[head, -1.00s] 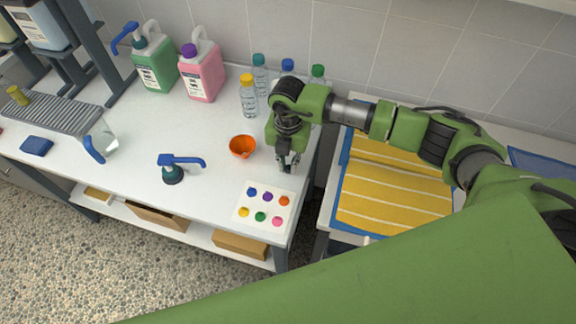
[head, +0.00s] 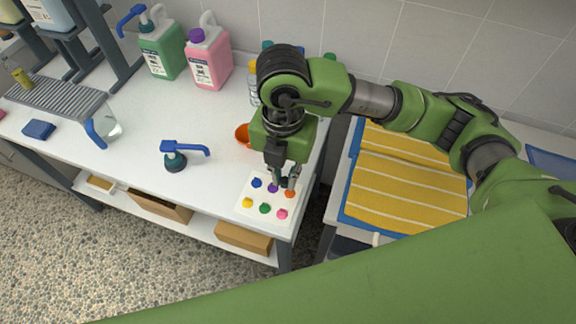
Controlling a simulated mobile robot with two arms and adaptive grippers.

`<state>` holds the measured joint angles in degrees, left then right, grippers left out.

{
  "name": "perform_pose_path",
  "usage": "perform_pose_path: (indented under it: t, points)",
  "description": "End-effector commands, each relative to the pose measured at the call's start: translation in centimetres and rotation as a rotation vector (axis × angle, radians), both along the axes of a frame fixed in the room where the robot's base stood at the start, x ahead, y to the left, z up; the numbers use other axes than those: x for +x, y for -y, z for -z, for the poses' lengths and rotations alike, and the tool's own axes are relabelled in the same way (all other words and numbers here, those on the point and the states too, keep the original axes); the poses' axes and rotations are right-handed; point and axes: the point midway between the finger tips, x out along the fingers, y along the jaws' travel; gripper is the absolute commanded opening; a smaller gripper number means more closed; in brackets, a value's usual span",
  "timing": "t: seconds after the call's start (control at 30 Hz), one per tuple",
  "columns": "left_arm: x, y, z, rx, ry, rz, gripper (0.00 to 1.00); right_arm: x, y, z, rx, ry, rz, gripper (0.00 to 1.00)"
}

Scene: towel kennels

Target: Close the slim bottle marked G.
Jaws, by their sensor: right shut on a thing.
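Slim clear bottles stand at the back of the white bench, mostly hidden behind my right arm. I see part of a yellow-capped bottle (head: 253,83), a teal cap (head: 267,45) and a green cap (head: 330,56). No letter is readable, so I cannot tell which bottle is G. My right gripper (head: 284,183) points down over the white card (head: 240,212), beside a purple cap (head: 273,187) and an orange cap (head: 290,194). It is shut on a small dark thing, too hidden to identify. My left gripper is not in view.
The card also bears blue, yellow, green and pink caps. An orange bowl (head: 242,134) is partly behind my gripper. A yellow striped towel (head: 405,185) lies right.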

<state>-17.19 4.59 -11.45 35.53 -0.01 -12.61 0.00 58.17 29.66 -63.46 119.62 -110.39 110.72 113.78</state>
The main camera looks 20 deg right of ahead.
Motion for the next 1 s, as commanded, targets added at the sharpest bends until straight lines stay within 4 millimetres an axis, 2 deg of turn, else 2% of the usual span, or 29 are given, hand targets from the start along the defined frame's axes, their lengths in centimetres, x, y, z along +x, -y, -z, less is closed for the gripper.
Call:
perform_pose_path:
  t: [0.4, 0.5, 0.57, 0.67, 0.77, 1.0]
  points:
    - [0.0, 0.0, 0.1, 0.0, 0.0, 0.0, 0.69, -0.3, -0.2, -0.2, 0.001, 0.001, 0.0, 0.07]
    - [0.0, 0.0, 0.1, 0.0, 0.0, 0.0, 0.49, -0.3, -0.1, -0.2, 0.0, 0.0, -0.009, 0.07]
    - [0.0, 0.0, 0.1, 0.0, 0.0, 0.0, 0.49, -0.3, 0.0, -0.2, -0.001, 0.001, -0.036, 0.07]
    - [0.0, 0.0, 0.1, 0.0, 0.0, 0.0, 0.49, -0.3, 0.3, -0.3, -0.002, 0.001, -0.132, 0.07]
    - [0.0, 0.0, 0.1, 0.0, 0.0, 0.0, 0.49, -0.2, 0.9, -0.5, -0.003, 0.0, -0.298, 0.07]
    - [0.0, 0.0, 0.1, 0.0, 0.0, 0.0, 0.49, -0.2, 2.4, -1.0, -0.005, 0.0, -0.798, 0.07]
